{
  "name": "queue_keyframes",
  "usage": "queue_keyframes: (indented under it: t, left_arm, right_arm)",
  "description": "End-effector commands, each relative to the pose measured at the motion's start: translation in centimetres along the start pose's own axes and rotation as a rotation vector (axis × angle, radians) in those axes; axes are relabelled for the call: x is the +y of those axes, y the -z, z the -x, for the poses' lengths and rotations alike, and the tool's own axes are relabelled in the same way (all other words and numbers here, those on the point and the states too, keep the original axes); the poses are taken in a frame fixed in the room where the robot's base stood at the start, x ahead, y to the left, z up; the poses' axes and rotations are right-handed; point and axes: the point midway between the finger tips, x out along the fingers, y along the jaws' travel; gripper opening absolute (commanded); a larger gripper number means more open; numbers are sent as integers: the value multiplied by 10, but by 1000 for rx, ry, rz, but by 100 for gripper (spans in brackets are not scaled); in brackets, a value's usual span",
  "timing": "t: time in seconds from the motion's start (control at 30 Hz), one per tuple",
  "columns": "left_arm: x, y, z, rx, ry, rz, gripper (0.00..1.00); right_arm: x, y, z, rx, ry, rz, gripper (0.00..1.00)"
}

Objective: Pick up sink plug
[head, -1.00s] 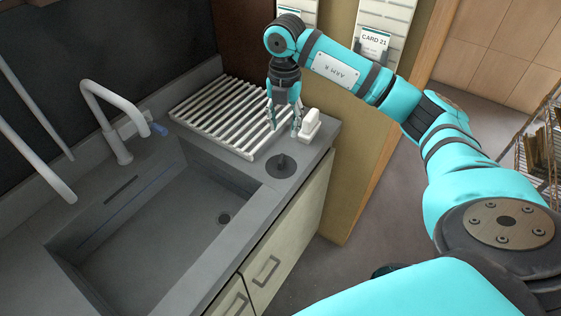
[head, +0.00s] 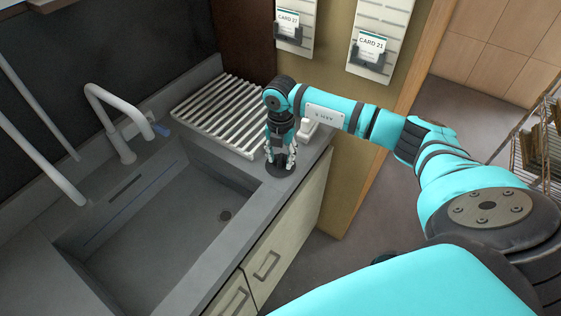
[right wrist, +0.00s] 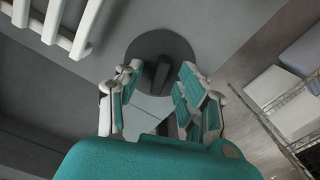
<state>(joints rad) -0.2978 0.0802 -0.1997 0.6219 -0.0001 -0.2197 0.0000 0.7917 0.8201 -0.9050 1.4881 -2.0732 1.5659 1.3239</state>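The sink plug (head: 284,172) is a dark round disc with an upright grip, lying on the grey counter to the right of the sink basin. My right gripper (head: 279,160) points down directly over it and partly hides it in the head view. In the right wrist view, the plug (right wrist: 172,45) shows as a dark disc, and its upright grip stands between the two open fingers of my right gripper (right wrist: 157,80). Whether the fingers touch the grip cannot be told. My left gripper is not in view.
A white slatted drying rack (head: 222,108) stands just behind the plug. A small white object (head: 308,130) sits beside it, partly hidden by my arm. The sink basin (head: 165,215) is empty, with a white faucet (head: 117,120) behind it. The counter's front edge is close to the plug.

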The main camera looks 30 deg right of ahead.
Motion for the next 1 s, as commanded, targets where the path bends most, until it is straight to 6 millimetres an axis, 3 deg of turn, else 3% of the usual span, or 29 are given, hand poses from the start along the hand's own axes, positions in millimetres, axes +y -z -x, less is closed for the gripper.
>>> queue_keyframes:
  t: [0.13, 0.43, 0.8, 1.0]
  left_arm:
    - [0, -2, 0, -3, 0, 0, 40]
    - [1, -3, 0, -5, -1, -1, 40]
    - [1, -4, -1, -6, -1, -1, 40]
    - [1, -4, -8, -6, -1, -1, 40]
  right_arm:
    - [0, 0, 0, 0, 0, 1, 37]
    - [0, 0, 0, 1, 0, 1, 0]
    - [0, 0, 1, 0, 0, 1, 0]
    - [1, 0, 13, 0, -3, 1, 0]
